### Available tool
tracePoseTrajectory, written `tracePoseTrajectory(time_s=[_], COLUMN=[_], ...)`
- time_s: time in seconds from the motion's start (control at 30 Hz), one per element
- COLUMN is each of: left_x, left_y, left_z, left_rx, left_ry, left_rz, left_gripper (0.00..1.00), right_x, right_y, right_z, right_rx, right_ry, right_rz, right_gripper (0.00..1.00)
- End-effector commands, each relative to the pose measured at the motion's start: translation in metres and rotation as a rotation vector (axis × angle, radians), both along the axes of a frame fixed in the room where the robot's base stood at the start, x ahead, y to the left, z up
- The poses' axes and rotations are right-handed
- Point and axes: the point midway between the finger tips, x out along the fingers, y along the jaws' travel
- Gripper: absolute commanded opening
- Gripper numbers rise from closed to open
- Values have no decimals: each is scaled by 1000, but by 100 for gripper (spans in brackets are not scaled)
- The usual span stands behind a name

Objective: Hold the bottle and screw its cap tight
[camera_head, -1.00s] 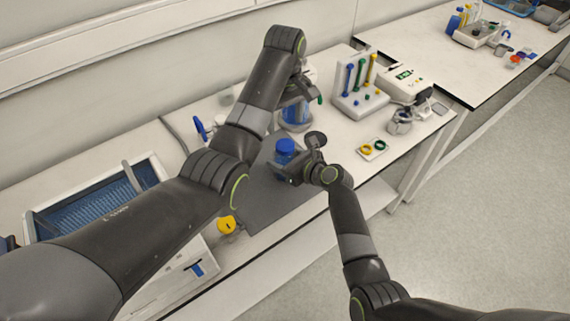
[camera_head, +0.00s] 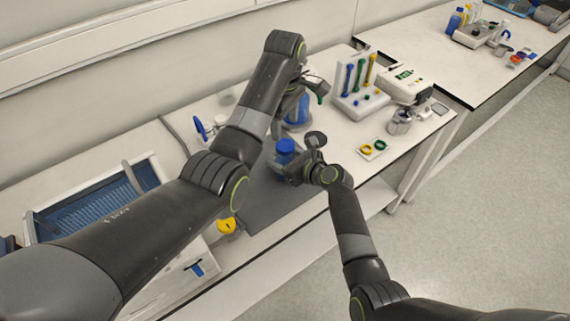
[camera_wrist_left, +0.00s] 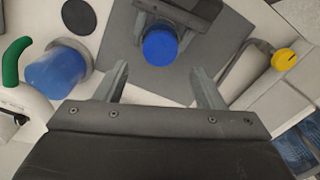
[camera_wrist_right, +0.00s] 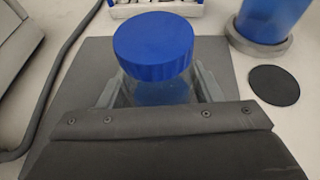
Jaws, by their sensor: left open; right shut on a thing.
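The bottle has a wide blue cap (camera_head: 286,146) on top and stands on the dark grey mat (camera_head: 262,205). In the right wrist view the cap (camera_wrist_right: 153,47) sits over the clear glass bottle (camera_wrist_right: 155,92). My right gripper (camera_wrist_right: 157,88) is shut around the bottle, just below the cap. My left gripper (camera_wrist_left: 163,86) is open and empty, above and to one side of the bottle. In the left wrist view the cap (camera_wrist_left: 160,47) is beyond the fingertips and apart from them. Threads between cap and bottle are hidden.
A blue vessel on a grey base (camera_wrist_left: 56,71) stands near the bottle, with a green curved handle beside it. A dark disc (camera_wrist_right: 273,85) lies on the bench. A yellow-topped item (camera_head: 227,226) is at the front. A rack with coloured tubes (camera_head: 358,98) stands to the right.

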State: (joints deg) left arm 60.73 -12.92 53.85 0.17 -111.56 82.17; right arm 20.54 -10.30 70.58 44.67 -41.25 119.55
Motion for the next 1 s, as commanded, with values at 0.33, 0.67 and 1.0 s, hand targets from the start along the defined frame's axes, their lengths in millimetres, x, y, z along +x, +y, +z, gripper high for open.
tracePoseTrajectory(time_s=[0.33, 0.67, 1.0], left_x=[-1, 0, 0], left_y=[0, 0, 0], left_z=[-53, -70, -70], left_rx=[1, 0, 0], left_ry=[3, 0, 0], left_rz=[-1, -2, -1], left_gripper=[63, 63, 42], right_x=[0, 0, 0], right_y=[0, 0, 0], right_z=[0, 0, 0], right_rx=[-1, -1, -2], right_ry=[0, 0, 0], right_rz=[-1, -1, -1], right_gripper=[0, 0, 0])
